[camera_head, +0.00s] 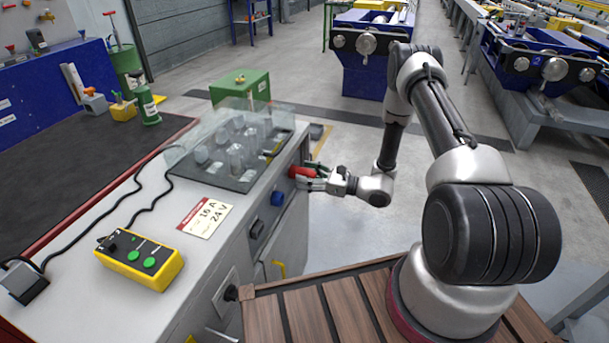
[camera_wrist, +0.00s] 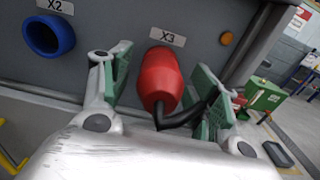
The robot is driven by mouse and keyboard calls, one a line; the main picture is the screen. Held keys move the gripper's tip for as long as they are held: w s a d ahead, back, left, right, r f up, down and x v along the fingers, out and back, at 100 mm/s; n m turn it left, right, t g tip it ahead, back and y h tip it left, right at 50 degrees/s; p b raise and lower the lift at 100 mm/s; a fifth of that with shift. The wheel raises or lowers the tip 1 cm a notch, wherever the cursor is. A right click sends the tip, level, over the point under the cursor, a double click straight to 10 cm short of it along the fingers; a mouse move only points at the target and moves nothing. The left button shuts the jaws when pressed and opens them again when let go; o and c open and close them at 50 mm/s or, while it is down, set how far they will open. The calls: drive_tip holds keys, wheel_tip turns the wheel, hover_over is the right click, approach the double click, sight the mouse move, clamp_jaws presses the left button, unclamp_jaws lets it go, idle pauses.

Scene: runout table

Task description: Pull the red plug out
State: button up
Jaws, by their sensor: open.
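The red plug (camera_wrist: 160,78) sits in the socket under the X3 label (camera_wrist: 167,37) on the grey cabinet face in the wrist view. A black cable (camera_wrist: 185,116) leaves its lower end and bends to the right. In the head view the red plug (camera_head: 301,172) shows on the cabinet's right side. My gripper (camera_wrist: 162,90) is open, with one green-padded finger on each side of the plug. Clear space shows between the plug and the left finger; the cable passes close to or behind the right finger. My gripper (camera_head: 322,177) also shows at the plug in the head view.
A blue socket (camera_wrist: 48,36) marked X2 lies left of the plug. A clear cover (camera_head: 235,145) stands on the cabinet top above. A yellow button box (camera_head: 138,260) and a 16 A 24 V sign (camera_head: 205,217) lie nearer. Open floor (camera_head: 350,235) is right of the cabinet.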

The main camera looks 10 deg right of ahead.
clamp_jaws()
drive_tip(key=shift+v, duration=3)
